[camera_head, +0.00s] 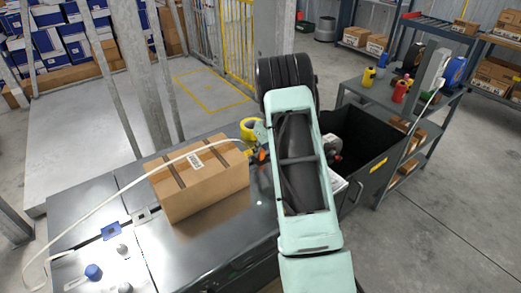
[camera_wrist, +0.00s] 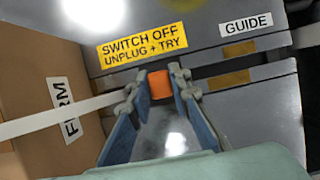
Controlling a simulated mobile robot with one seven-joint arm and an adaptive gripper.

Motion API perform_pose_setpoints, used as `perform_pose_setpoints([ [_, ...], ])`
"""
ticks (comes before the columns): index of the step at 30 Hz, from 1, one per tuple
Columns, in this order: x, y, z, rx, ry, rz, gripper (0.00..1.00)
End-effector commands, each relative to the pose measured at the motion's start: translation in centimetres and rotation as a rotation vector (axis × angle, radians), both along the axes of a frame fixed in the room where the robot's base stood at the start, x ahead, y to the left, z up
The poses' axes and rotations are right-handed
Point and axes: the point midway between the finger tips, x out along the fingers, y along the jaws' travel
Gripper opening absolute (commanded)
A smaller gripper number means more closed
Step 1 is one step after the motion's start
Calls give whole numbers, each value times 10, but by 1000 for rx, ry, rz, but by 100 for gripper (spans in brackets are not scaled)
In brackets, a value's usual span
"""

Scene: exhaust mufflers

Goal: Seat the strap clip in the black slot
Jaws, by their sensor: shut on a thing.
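My gripper (camera_wrist: 158,84) is shut on a small orange block, which looks like the strap clip (camera_wrist: 160,85), held between the fingertips in the wrist view. A white strap (camera_wrist: 60,118) reaches the fingers from the left. In the head view the strap (camera_head: 110,193) runs from the lower left over the carton to my gripper (camera_head: 258,150), which is partly hidden by my arm. A dark band (camera_wrist: 205,72) crosses the grey surface beyond the fingers; I cannot tell whether it is the black slot. The clip looks apart from the surface, but the gap is unclear.
A taped brown carton (camera_head: 205,180) stands on the metal bench (camera_head: 75,215), close left of the gripper. A yellow tape roll (camera_head: 250,128) lies behind it. A black open bin (camera_head: 375,165) is right of my arm. A yellow "SWITCH OFF" label (camera_wrist: 143,47) lies ahead.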

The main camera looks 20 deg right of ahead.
Motion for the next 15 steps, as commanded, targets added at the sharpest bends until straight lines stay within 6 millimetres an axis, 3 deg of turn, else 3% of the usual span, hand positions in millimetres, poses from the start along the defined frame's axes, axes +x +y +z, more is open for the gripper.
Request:
perform_pose_setpoints([
  [2,0,0,-2,0,0,0,0],
  [3,0,0,-1,0,0,0,22],
  [7,0,0,-1,0,0,0,37],
  [15,0,0,-1,0,0,0,38],
])
